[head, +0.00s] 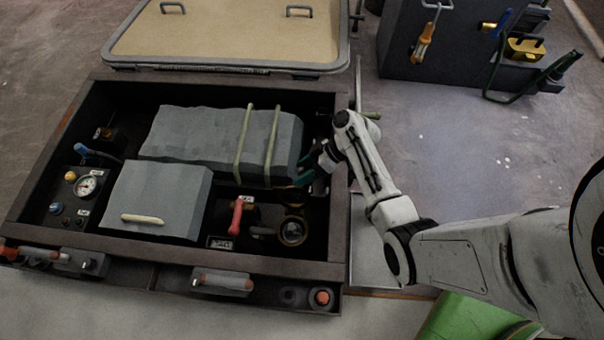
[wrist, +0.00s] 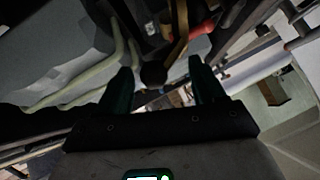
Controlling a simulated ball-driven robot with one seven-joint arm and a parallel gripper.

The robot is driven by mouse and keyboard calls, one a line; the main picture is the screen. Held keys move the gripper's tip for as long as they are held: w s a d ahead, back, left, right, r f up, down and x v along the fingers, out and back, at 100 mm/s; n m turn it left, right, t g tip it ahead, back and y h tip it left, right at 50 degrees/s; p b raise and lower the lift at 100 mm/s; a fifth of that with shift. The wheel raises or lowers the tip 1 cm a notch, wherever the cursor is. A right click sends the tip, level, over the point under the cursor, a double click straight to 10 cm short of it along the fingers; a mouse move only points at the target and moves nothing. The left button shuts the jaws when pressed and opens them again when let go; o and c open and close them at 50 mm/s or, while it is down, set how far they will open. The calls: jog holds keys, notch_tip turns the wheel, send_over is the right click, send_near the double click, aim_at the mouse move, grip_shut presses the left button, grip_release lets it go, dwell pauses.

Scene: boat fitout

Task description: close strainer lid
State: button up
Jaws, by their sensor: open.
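My gripper (head: 309,176) is open above and behind the strainer, beside the large grey block. In the wrist view my gripper (wrist: 160,78) has its two teal fingers spread. A dark round knob (wrist: 153,74) shows between the fingertips, with a brass-coloured curved band (wrist: 181,32) beyond. I cannot tell if anything touches.
A large grey block (head: 190,135) with two pale straps and a smaller grey block (head: 155,190) fill much of the bay. A red-handled valve (head: 237,216) stands left of the strainer. The bay's dark rim (head: 200,252) surrounds them. A tan hatch lid (head: 230,35) stands open behind.

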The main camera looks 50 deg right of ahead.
jog(key=shift+w+a+f, duration=0.2)
jog(key=shift+a+f, duration=0.1)
grip_shut()
dwell(0.5)
